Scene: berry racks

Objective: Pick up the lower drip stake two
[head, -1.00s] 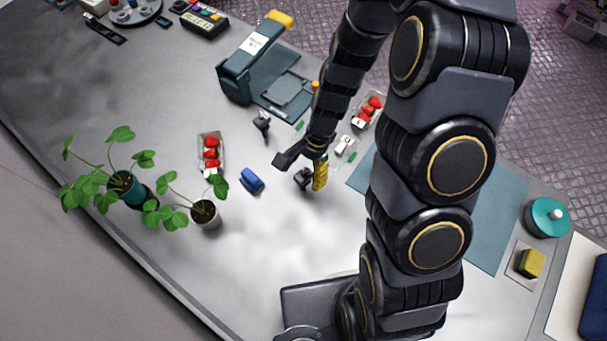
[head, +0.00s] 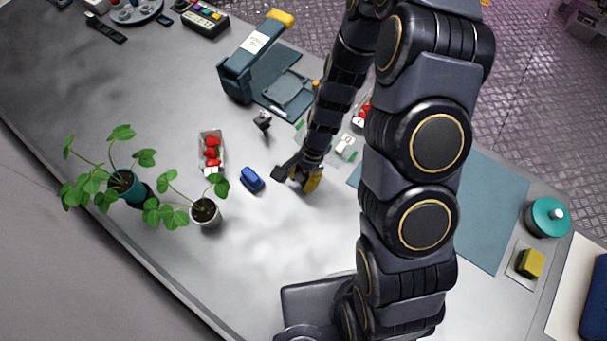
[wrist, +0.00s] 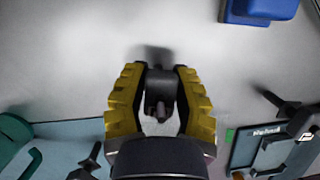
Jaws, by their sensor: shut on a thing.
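A small black drip stake (wrist: 158,88) stands between the two yellow-padded fingers of my gripper (wrist: 160,80) in the wrist view. The fingers are closed in on it, one on each side. In the head view my gripper (head: 299,180) is low over the grey bench, right of the blue block, and mostly hides the held stake.
A blue block (head: 252,179) lies just left of my gripper. A punnet of strawberries (head: 212,153) and two potted plants (head: 205,212) stand further left. A dark teal device (head: 248,62) stands behind. A blue-grey mat (head: 485,210) lies right. The bench in front is clear.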

